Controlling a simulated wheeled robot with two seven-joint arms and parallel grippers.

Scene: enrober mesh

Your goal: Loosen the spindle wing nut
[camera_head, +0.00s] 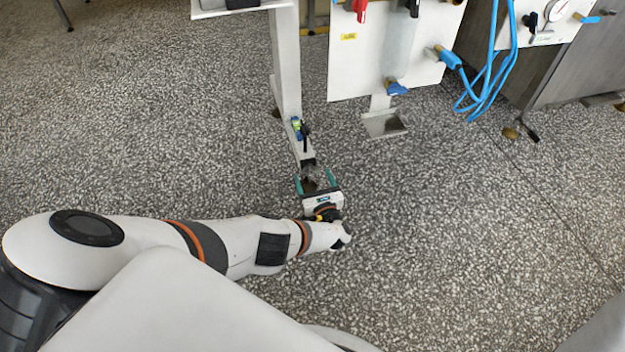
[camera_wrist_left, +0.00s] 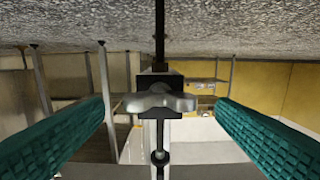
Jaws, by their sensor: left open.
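The wing nut (camera_wrist_left: 160,103) shows in the left wrist view as a grey two-winged piece, its wings spread sideways. It sits in front of a dark square block on a dark upright spindle (camera_wrist_left: 160,40). My left gripper (camera_head: 315,178) is open, with teal ribbed fingers on either side of the wing nut in that view and clear gaps to both wings. In the head view the gripper is at the lower end of a pale slanted post (camera_head: 287,75). The wing nut cannot be made out there. My right gripper is not in view.
A white panel (camera_head: 360,62) with valves stands behind, to the right of the post. A blue and black clamp-like part (camera_head: 297,129) is on the post just above the gripper. Blue hoses (camera_head: 484,88) hang at the right. Speckled floor (camera_head: 450,230) is clear around the gripper.

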